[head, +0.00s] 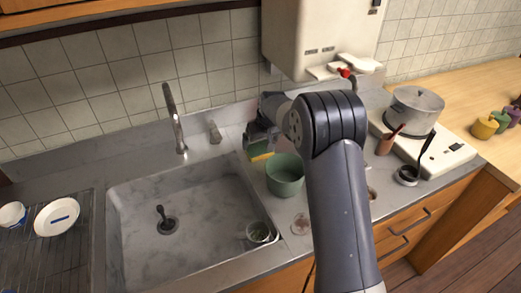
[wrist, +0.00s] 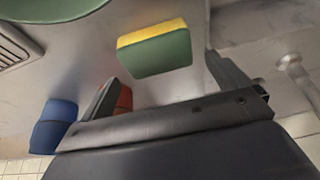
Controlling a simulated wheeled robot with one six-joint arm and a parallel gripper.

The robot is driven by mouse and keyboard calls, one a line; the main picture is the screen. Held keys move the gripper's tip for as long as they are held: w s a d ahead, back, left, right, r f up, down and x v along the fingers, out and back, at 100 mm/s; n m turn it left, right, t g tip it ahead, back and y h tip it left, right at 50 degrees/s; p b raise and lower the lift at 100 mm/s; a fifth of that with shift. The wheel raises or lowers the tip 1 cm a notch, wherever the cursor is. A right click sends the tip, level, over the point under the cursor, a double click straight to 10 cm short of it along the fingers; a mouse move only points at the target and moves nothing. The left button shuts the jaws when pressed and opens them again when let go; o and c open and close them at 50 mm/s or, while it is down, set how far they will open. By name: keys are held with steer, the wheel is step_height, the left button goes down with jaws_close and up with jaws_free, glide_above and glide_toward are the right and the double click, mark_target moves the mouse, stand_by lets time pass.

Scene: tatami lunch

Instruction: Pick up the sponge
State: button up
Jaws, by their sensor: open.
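The sponge (wrist: 155,52), yellow on one face and green on the other, lies on the metal counter. In the head view the sponge (head: 261,151) shows beside the green bowl, partly hidden by my gripper. My gripper (wrist: 160,68) is open in the wrist view, with one finger on each side of the picture and the sponge ahead between them. The fingers do not appear to touch the sponge. In the head view my gripper (head: 258,137) is at the back of the counter, just above the sponge.
A green bowl (head: 285,180) stands close to the sponge. The sink (head: 135,225) with a faucet (head: 175,120) lies to the left. A blue object (wrist: 52,125) and a red object (wrist: 124,99) are near my gripper. A pot (head: 414,112) sits on the stove at right.

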mark_target(260, 148)
steer(key=shift+o, duration=0.2)
steer(key=x, duration=0.1)
steer(key=p+x, duration=0.1)
steer(key=x, duration=0.3)
steer(key=shift+s+d, duration=0.1)
steer(key=shift+d, duration=0.2)
steer(key=c, duration=0.8)
step_height(260, 148, up, 10)
steer(key=b, duration=0.1)
